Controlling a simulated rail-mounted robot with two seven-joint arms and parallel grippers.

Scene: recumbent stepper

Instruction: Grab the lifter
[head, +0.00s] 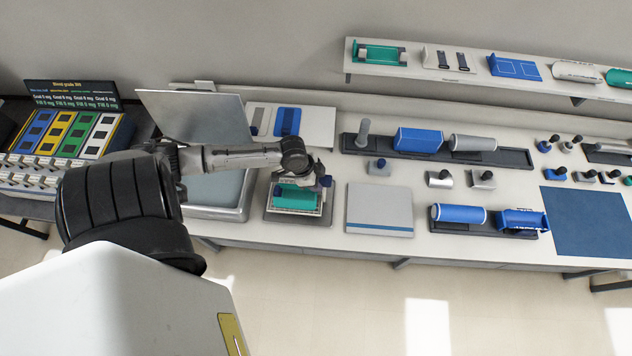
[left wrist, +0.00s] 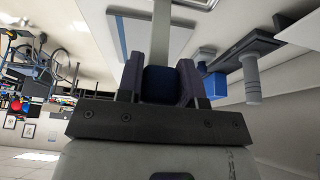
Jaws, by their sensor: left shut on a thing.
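My left gripper (head: 301,180) is above a grey tray (head: 270,215) on the bench, close over a green block (head: 296,200) in it. In the left wrist view, its dark fingers (left wrist: 160,78) are shut on a dark blue piece (left wrist: 160,88), which I take to be the lifter. A pale bar shows beyond it. The lower part of the held piece is hidden, and I cannot tell whether it touches the tray. My right gripper is not in view.
A basin with a raised lid (head: 190,115) is to the left.

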